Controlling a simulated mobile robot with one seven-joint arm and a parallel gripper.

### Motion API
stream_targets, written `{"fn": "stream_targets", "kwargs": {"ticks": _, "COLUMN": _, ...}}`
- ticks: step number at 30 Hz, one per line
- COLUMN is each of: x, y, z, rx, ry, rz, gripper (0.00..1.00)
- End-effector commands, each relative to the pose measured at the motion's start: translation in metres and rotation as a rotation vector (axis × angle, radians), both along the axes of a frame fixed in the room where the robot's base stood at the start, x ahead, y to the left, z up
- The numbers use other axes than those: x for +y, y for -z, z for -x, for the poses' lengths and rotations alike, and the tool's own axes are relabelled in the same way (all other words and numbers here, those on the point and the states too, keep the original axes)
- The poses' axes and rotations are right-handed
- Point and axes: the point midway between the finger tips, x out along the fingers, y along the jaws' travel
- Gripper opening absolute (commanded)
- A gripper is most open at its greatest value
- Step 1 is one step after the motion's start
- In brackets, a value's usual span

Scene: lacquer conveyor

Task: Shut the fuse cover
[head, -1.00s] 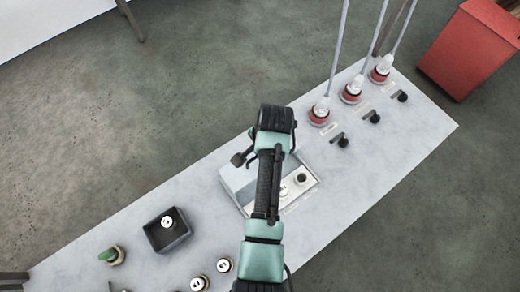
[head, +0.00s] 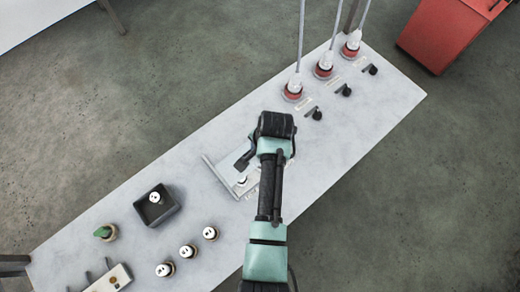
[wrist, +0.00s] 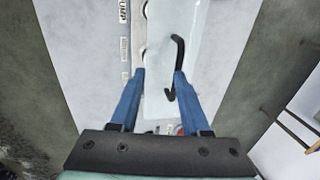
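The fuse box (head: 239,187) lies on the pale bench, partly hidden by my arm. Its fuse cover (head: 217,173) appears as a pale plate along the box's left side, apparently raised; its exact angle is unclear. In the wrist view, the cover (wrist: 205,45) is a smooth whitish panel with a black hooked handle (wrist: 178,65). My gripper (wrist: 160,75) has two blue fingers apart, with nothing clearly between the tips. The handle is just beyond the right fingertip; I cannot tell whether they touch. In the head view, my gripper (head: 243,162) is over the box, fingers barely visible.
A dark tray (head: 172,215) with a white-topped fuse stands left of the box. Several loose fuses (head: 188,251) and a green-topped piece (head: 105,232) lie nearby. Red plugs with upright cables (head: 324,68) and black knobs (head: 317,114) line the far right end. A red cabinet (head: 445,40) stands beyond.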

Motion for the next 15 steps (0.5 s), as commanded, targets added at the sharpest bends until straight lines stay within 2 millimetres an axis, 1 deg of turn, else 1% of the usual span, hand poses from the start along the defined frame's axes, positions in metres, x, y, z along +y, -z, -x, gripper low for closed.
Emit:
{"fn": "stream_targets", "kwargs": {"ticks": 1, "x": 0.0, "y": 0.004, "z": 0.004, "rx": 0.012, "ry": -0.001, "rz": 0.0, "gripper": 0.42}}
{"fn": "stream_targets", "kwargs": {"ticks": 5, "x": 0.0, "y": 0.003, "z": 0.004, "rx": 0.01, "ry": 0.0, "rz": 0.001, "gripper": 0.42}}
{"fn": "stream_targets", "kwargs": {"ticks": 8, "x": -0.001, "y": -0.002, "z": 0.004, "rx": 0.011, "ry": 0.0, "rz": 0.0, "gripper": 0.42}}
{"fn": "stream_targets", "kwargs": {"ticks": 15, "x": -0.002, "y": -0.021, "z": 0.005, "rx": 0.005, "ry": -0.001, "rz": 0.0, "gripper": 0.42}}
